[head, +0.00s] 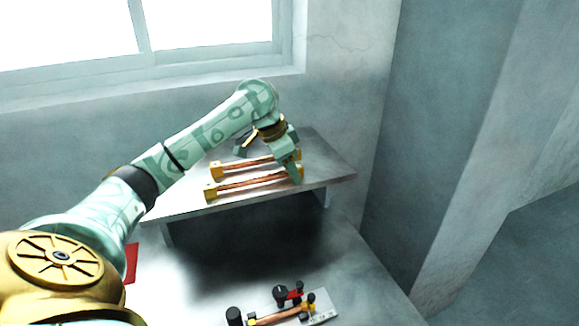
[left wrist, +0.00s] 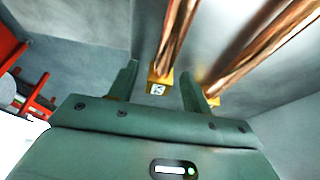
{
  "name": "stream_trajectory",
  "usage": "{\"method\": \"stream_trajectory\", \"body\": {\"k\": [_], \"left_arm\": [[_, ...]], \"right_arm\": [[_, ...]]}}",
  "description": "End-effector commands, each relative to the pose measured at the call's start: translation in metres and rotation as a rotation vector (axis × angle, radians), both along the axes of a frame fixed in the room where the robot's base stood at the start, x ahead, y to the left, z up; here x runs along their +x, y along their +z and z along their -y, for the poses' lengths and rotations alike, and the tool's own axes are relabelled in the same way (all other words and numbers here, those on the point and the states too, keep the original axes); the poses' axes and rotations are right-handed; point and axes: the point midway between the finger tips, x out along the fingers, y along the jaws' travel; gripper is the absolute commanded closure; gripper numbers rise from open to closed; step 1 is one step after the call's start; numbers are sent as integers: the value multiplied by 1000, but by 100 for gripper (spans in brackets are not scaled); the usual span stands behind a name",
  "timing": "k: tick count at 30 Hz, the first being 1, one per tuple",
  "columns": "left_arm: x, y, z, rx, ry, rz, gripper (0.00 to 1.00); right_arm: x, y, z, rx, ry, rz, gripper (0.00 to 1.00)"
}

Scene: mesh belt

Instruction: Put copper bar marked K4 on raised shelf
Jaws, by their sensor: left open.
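Two copper bars with yellow end blocks lie side by side on the raised shelf (head: 325,170): a front bar (head: 245,184) and a rear bar (head: 247,162). My left gripper (head: 297,172) is at the right end of the front bar. In the left wrist view my left gripper (left wrist: 159,72) is open, its fingers on either side of a labelled yellow end block (left wrist: 158,86) of one copper bar (left wrist: 178,40). The label is too small to read surely. A second bar (left wrist: 255,50) runs to the right of it. My right gripper is not in view.
On the lower table (head: 370,285) another copper bar (head: 280,315) lies at the bottom, with black and red parts and a pale plate (head: 322,306) beside it. A red piece (head: 131,262) is at the left. A wall with a window stands behind the shelf.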

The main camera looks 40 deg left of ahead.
Motion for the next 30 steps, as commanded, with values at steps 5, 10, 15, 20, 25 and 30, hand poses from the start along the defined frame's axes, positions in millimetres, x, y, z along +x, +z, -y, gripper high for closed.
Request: {"method": "stream_trajectory", "body": {"k": [5,10,15,20,25,30], "left_arm": [[-4,18,-2,1,1,4,51],[-17,57,-9,3,1,6,51],[-29,92,-15,1,1,4,51],[-36,110,-19,0,1,2,51],[-39,114,-20,-2,0,-1,51],[-39,114,-20,-2,0,-1,51]], "right_arm": [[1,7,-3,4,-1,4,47],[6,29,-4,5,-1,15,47],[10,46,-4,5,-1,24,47],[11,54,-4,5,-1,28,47],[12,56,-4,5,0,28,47],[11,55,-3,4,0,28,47]]}}
